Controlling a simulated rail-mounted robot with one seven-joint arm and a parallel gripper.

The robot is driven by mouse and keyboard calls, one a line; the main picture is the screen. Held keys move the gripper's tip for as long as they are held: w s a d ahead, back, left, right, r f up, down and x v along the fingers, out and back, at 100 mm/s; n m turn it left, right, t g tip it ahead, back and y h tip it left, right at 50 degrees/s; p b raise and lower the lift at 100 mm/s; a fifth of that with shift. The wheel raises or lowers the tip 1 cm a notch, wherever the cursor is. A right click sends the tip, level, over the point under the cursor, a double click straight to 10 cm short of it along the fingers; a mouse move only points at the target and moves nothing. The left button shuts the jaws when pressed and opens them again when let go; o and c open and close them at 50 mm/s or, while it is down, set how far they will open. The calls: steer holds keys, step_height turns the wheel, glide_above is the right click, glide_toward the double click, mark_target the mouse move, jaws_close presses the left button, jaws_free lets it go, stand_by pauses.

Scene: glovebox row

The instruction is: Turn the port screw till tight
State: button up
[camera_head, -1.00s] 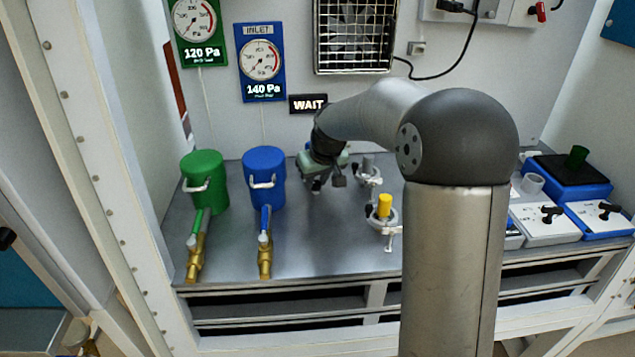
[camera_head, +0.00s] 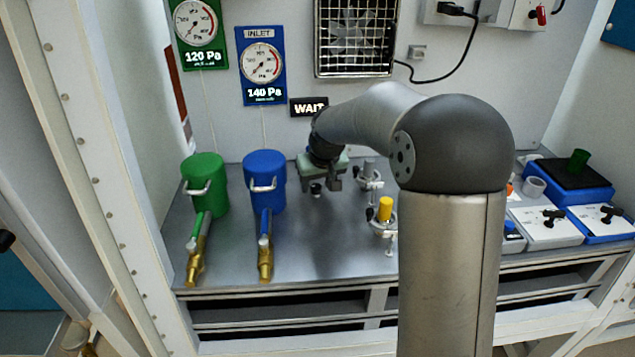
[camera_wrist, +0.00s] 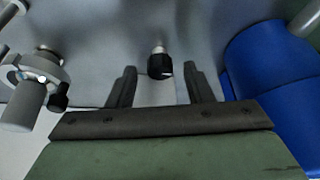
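A small black-headed screw with a pale metal shaft (camera_wrist: 160,64), which I take as the port screw, shows in the wrist view between and just beyond my fingertips. In the head view its black knob (camera_head: 316,190) is on the grey bench below my gripper (camera_head: 320,181). My gripper also shows in the wrist view (camera_wrist: 160,76); its two dark fingers are apart, with a clear gap on each side of the screw head. I see no contact with it. A lit sign (camera_head: 309,107) on the back wall reads WAIT.
A blue canister (camera_head: 264,182) and a green canister (camera_head: 204,186) stand left of my gripper. A clamp holder with a grey cylinder (camera_head: 369,177) and another with a yellow cylinder (camera_head: 385,208) stand to its right. The front-middle bench is clear.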

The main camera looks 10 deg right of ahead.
steer(key=a+v, duration=0.1)
steer(key=v, duration=1.6)
steer(key=shift+d+r, duration=0.3)
steer(key=shift+d, duration=0.15)
steer(key=s+f+g+p, duration=0.1)
steer(key=s+f, duration=0.4)
steer(key=s, duration=0.5)
steer(key=s+a+f+g+p, duration=0.1)
steer(key=s+f, duration=0.3)
steer(key=s, duration=0.5)
steer(key=s+a+f+m+g+p, duration=0.1)
steer(key=s+f, duration=0.4)
steer(key=s, duration=0.5)
steer(key=shift+s+f+g+p, duration=0.3)
steer(key=shift+s+g+p, duration=0.1)
steer(key=shift+g+p, duration=0.25)
